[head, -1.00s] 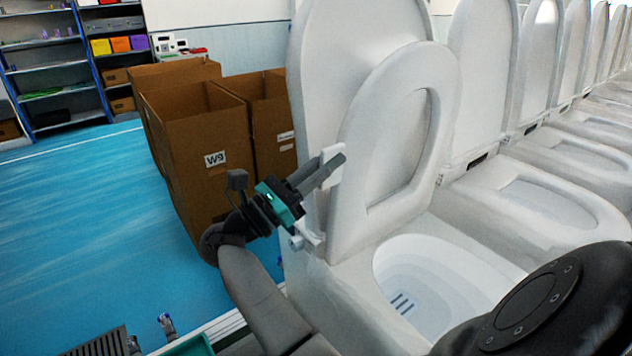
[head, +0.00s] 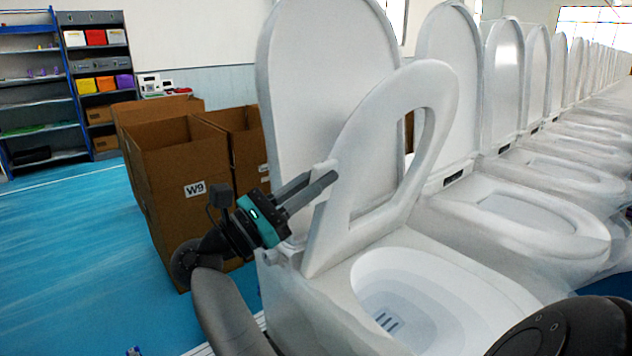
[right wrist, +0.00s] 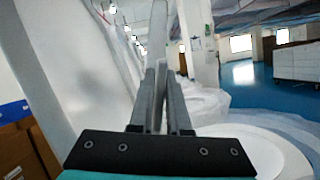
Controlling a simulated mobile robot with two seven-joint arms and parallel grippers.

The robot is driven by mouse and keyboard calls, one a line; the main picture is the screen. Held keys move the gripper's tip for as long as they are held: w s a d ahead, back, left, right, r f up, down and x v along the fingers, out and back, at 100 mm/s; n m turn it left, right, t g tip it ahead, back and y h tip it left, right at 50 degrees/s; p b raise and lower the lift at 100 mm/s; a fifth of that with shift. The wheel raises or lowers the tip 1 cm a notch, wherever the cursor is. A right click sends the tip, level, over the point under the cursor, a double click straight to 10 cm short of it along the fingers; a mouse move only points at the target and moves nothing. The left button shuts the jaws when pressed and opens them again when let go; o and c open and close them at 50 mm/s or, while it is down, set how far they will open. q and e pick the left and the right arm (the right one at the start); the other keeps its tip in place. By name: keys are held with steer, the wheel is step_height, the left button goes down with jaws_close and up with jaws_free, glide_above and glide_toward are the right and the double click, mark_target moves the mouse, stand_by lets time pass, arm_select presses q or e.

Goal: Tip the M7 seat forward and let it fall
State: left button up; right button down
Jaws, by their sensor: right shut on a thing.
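The seat (head: 330,220) is a white ring on the nearest toilet, taken as M7; no M7 label shows. It leans forward from the upright lid (head: 315,90), with a gap between them at the top. Below it is the open bowl (head: 400,300). My right gripper (head: 322,180) is shut on the seat's left edge, partway up. In the right wrist view, both fingers (right wrist: 162,85) close around the thin white edge (right wrist: 155,40). My left gripper is not in view.
A row of similar toilets (head: 530,205) with raised lids runs off to the right, close beside this one. Cardboard boxes (head: 180,165), one marked W9, stand behind on the left. Shelves (head: 95,75) stand farther back.

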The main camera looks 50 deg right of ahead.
steer(key=c, duration=0.9)
jaws_free()
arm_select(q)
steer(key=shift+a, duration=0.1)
